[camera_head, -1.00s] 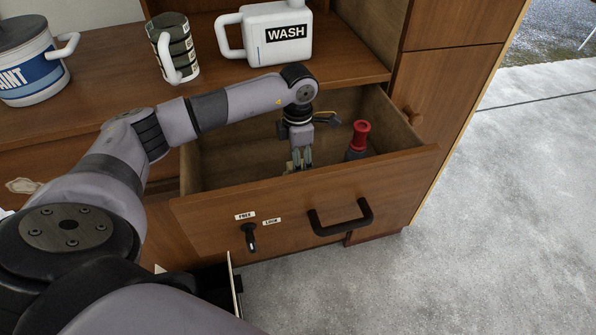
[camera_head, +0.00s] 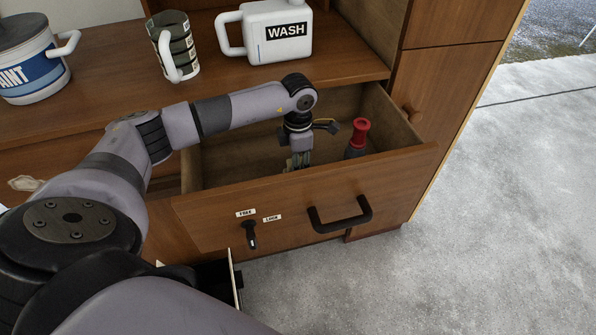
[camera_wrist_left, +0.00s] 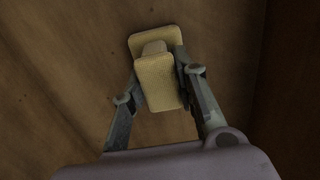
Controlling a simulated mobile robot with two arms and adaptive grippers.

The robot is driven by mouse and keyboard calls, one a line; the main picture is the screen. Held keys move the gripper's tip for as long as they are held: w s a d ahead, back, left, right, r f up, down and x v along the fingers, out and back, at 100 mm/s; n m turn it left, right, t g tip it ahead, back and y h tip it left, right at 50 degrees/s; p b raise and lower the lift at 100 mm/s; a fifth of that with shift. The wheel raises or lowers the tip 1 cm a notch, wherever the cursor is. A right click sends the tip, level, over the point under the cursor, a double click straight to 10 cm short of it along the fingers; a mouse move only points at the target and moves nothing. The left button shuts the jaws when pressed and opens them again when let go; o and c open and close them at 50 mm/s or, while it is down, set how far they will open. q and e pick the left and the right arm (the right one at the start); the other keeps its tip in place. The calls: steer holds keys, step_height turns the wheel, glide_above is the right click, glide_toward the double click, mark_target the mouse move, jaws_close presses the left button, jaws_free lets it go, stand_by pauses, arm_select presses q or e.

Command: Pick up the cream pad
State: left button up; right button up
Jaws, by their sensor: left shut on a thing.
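The cream pad (camera_wrist_left: 160,85) shows in the left wrist view as a cream block with a wider plate at its far end. My left gripper (camera_wrist_left: 158,92) has its fingers on either side of the pad and is shut on it. In the head view my left gripper (camera_head: 299,163) reaches down inside the open drawer (camera_head: 300,205). The drawer front hides the fingertips' lower part, and the pad is barely visible there. My right gripper is not in view.
A dark bottle with a red top (camera_head: 359,135) stands in the drawer, right of my gripper. A white WASH jug (camera_head: 270,35), a ribbed mug (camera_head: 174,48) and a paint pot (camera_head: 30,65) stand on the worktop. The drawer front has a black handle (camera_head: 341,217).

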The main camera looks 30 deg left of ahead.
arm_select(q)
jaws_close()
steer(key=shift+r, duration=0.15)
step_height(320, 180, up, 20)
steer(key=b, duration=0.3)
steer(key=shift+o, duration=1)
jaws_free()
jaws_close()
